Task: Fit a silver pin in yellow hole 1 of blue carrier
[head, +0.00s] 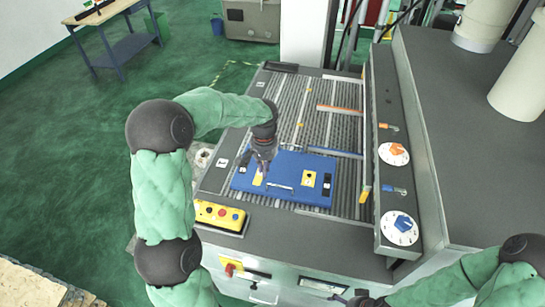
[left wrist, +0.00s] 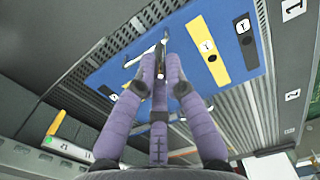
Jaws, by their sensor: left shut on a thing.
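The blue carrier (head: 283,196) lies flat on the slatted bench top, with a silver handle at its front edge. A yellow strip (head: 258,179) at its left is partly behind my left gripper (head: 261,172). In the left wrist view a yellow strip (left wrist: 207,44) bears label 1 and a dark round hole (left wrist: 212,58). My left gripper (left wrist: 159,88) is shut on a slim silver pin (left wrist: 160,62) and holds it over the carrier, apart from the hole in that view. The pin's lower end and its height are unclear. My right gripper (head: 361,298) is at the bottom edge, its jaws unclear.
A second yellow patch (head: 309,180) with a hole is on the carrier's right. A yellow button box (head: 220,215) stands at the bench's front left. A grey ledge with two round white dials (head: 394,153) (head: 400,226) runs along the right. The bench behind the carrier is mostly clear.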

